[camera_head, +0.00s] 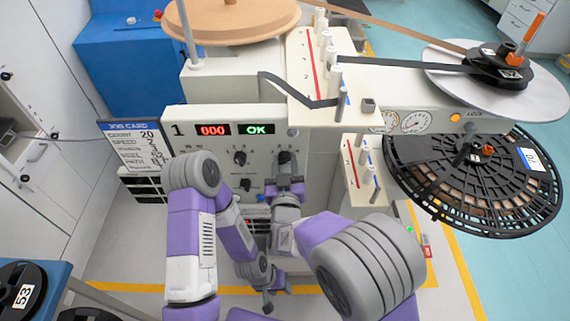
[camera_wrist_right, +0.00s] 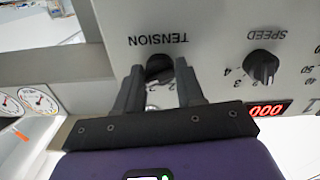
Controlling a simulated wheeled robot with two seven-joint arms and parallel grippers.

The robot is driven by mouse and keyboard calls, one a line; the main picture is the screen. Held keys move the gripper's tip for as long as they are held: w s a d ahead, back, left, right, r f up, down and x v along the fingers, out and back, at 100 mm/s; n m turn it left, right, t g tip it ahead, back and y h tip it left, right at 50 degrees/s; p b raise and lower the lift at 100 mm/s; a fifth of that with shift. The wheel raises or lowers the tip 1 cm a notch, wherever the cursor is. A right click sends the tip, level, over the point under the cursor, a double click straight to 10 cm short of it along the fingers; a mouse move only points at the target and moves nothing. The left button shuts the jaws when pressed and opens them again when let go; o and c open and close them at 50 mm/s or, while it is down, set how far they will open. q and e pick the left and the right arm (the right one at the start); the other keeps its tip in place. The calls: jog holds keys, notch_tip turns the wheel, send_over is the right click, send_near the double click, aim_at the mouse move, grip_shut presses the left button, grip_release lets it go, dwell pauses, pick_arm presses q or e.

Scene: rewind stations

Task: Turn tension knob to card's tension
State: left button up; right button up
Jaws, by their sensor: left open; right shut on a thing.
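The tension knob (camera_wrist_right: 159,67) is a dark knob under the TENSION label, which appears upside down in the right wrist view. My right gripper (camera_wrist_right: 157,76) has its two fingers on either side of the knob and is shut on it. In the head view my right gripper (camera_head: 286,180) reaches up to the panel and partly hides the knob. The job card (camera_head: 138,146) stands left of the panel; its count reads 20, but its tension value is too small to read surely. My left gripper (camera_head: 268,298) hangs low, away from the panel, open and empty.
The speed knob (camera_head: 239,157) sits left of the tension knob, with another knob below. Guide posts (camera_head: 334,80) and a black reel (camera_head: 475,180) are at the right. Open floor lies below the machine.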

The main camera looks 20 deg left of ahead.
jog(key=shift+n, duration=0.3)
jog(key=n+p, duration=0.2)
jog(key=n, duration=0.2)
jog(key=shift+n, duration=0.3)
jog(key=shift+n+p, duration=0.75)
jog(key=shift+n, duration=1.15)
jog(key=shift+f, duration=0.1)
jog(key=o, duration=1)
jog(key=p+v, duration=0.1)
jog(key=v, duration=0.6)
jog(key=shift+s, duration=0.3)
